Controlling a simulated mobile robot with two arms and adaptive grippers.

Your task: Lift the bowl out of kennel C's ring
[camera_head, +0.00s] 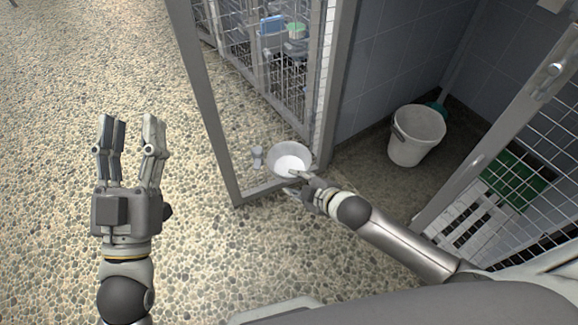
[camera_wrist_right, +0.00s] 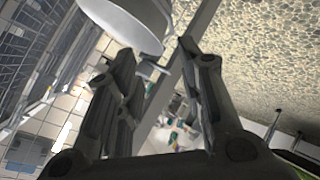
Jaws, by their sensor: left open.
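The bowl (camera_head: 290,160) is pale grey with a white inside. It sits against the mesh kennel door's lower part, by the frame's bottom corner. In the right wrist view the bowl (camera_wrist_right: 130,22) is at the top, just beyond the fingertips. A pale curved band, perhaps the ring (camera_wrist_right: 150,68), shows under it. My right gripper (camera_head: 290,184) is at the bowl's near side. In the wrist view its fingers (camera_wrist_right: 160,58) are apart with background between them; contact with the rim cannot be told. My left gripper (camera_head: 133,120) is open and empty over the pebbled floor at left.
The kennel door frame (camera_head: 210,110) stands upright left of the bowl. A small grey bracket (camera_head: 256,157) is beside the bowl. A white bucket (camera_head: 416,137) stands by the tiled wall. A mesh gate (camera_head: 500,130) is at right. The pebbled floor at left is clear.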

